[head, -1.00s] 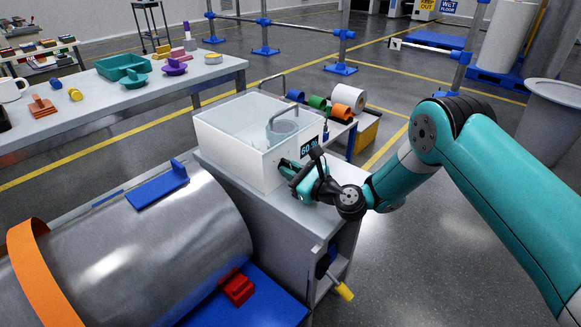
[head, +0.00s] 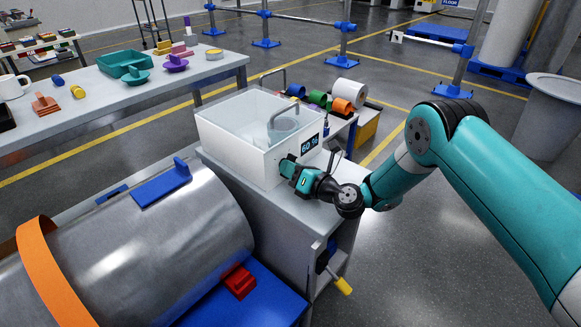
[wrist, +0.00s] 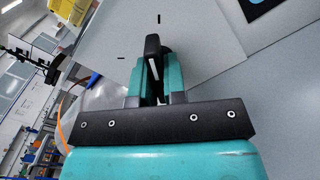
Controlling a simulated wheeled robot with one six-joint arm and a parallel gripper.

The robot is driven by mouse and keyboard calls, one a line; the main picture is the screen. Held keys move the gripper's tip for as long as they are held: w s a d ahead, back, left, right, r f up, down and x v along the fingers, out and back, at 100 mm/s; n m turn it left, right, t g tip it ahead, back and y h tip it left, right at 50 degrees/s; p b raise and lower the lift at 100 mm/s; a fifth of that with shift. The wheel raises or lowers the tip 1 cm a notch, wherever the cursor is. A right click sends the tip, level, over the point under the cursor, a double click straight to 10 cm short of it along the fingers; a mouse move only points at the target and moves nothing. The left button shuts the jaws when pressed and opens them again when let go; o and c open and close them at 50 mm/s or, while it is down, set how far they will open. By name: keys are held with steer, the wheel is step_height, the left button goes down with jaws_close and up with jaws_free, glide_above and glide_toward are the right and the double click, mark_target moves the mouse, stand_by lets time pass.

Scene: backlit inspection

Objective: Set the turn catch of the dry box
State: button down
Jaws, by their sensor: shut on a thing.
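The dry box (head: 232,150) is a white box with a clear upper part and a lid handle, standing on a grey cabinet. Its front face carries a dark display (head: 310,143) reading 60 %. My gripper (head: 288,170) is at the lower part of that face, beside and below the display. In the wrist view my gripper (wrist: 155,88) has its teal fingers closed around the black turn catch (wrist: 152,46), which bears a white line. The catch's lower part is hidden between the fingers. Two short black marks sit on the face, one above the catch and one to its left.
A large metal cylinder (head: 150,245) with an orange band lies left of the cabinet (head: 285,215). A bench (head: 75,115) with coloured parts stands behind it. Coloured rolls (head: 342,105) lie behind the box.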

steer(key=shift+s+m, duration=0.1)
steer(key=shift+m, duration=0.9)
steer(key=shift+f, duration=0.1)
steer(key=c, duration=1.2)
jaws_free()
